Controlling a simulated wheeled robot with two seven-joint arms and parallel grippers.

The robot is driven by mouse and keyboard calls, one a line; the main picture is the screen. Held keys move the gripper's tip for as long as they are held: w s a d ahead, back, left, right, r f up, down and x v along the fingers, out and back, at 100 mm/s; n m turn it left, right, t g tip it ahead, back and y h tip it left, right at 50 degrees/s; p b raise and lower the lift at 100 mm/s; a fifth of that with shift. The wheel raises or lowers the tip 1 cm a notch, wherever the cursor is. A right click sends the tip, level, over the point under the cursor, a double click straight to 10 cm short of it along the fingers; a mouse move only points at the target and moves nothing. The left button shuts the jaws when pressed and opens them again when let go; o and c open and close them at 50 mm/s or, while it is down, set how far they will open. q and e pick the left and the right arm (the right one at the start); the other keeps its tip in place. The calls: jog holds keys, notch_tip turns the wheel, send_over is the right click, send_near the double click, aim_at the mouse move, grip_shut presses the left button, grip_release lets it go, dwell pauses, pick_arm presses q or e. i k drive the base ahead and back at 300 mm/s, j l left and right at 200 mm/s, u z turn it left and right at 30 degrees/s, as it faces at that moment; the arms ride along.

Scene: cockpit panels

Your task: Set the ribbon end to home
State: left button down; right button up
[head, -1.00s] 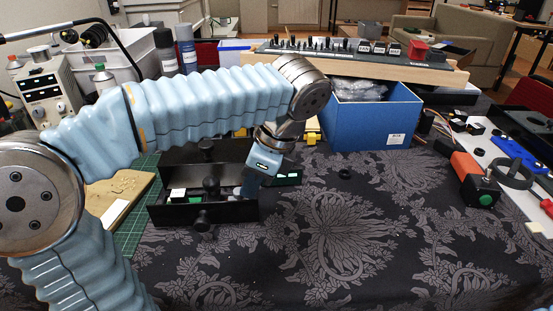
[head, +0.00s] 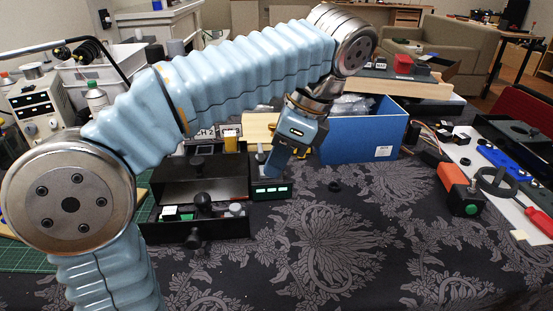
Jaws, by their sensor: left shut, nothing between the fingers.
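My left gripper (head: 274,172) is shut and empty. It points down just above and in front of a small black unit with green lit marks (head: 270,191), and hides part of that unit's upper face. I cannot tell whether the fingertips touch it. I cannot make out a ribbon end or a home mark by name. My right gripper is not in view.
An open black box (head: 168,229) with dark knobs stands left of the unit. A blue bin (head: 360,138) stands behind and right. A black and orange box with a green button (head: 462,193) is at the right. The patterned cloth in front is clear.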

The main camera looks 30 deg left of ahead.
aim_at(234, 214)
jog(key=k, duration=1)
